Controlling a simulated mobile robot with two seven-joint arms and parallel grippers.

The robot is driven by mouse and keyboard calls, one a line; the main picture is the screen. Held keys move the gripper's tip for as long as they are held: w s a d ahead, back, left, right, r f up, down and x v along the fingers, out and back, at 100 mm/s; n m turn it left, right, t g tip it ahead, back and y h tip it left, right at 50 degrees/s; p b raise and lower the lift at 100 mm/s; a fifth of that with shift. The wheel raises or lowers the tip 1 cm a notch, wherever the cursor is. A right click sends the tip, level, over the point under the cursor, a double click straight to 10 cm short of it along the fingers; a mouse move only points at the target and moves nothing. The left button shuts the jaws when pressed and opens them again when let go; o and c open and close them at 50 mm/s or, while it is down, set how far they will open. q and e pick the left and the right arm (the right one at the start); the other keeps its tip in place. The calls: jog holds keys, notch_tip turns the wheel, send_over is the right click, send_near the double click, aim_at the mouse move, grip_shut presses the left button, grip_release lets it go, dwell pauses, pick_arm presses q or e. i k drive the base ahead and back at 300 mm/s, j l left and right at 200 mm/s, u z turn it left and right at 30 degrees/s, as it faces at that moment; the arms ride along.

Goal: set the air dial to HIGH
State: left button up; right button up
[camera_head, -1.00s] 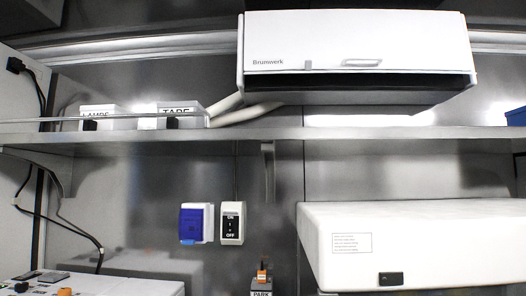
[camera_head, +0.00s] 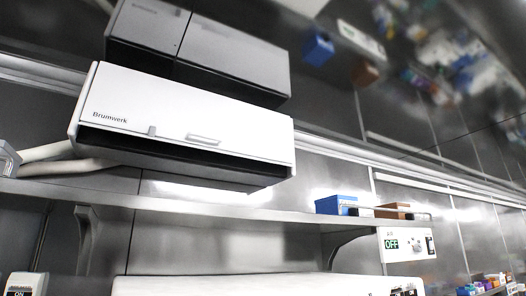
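A white control panel (camera_head: 407,258) hangs on the back wall at the lower right, under the right end of the shelf. Its small heading seems to read AIR. It has a dark green display (camera_head: 391,244) that appears to read OFF, a small knob-like part (camera_head: 416,245) and a dark switch (camera_head: 430,246) at its right. The dial's exact setting is too small to read. Neither of my grippers is in view.
A white Brumwerk wall unit (camera_head: 185,125) hangs above a metal shelf (camera_head: 220,206). A blue box (camera_head: 336,205) and a brown box (camera_head: 392,210) stand on the shelf. A white appliance top (camera_head: 240,285) is below. An ON switch box (camera_head: 24,284) is at the lower left.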

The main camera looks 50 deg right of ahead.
aim_at(418, 248)
jog(key=k+z, duration=0.1)
jog(key=z, duration=2.3)
